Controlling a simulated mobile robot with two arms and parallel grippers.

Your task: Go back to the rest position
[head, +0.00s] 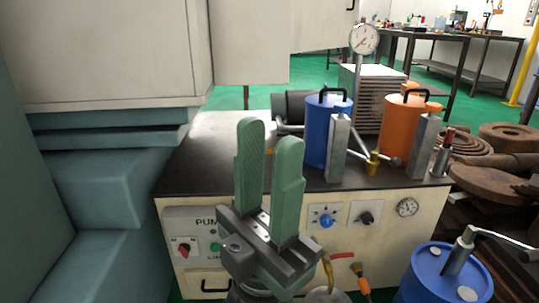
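My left gripper (269,132) is in the lower middle of the head view, with its two green fingers pointing up. A gap shows between the fingers and nothing is held there. The gripper appears in front of the pump cabinet (182,225); its distance from the cabinet is hard to judge. My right gripper is not in view. No chuck can be made out in this view.
The cabinet's dark top carries a blue canister (320,130), an orange canister (397,128) and a dial gauge (363,40). A blue drum (440,278) stands at lower right. Rusty metal parts (490,185) are piled at right. A large green-grey machine (110,185) fills the left.

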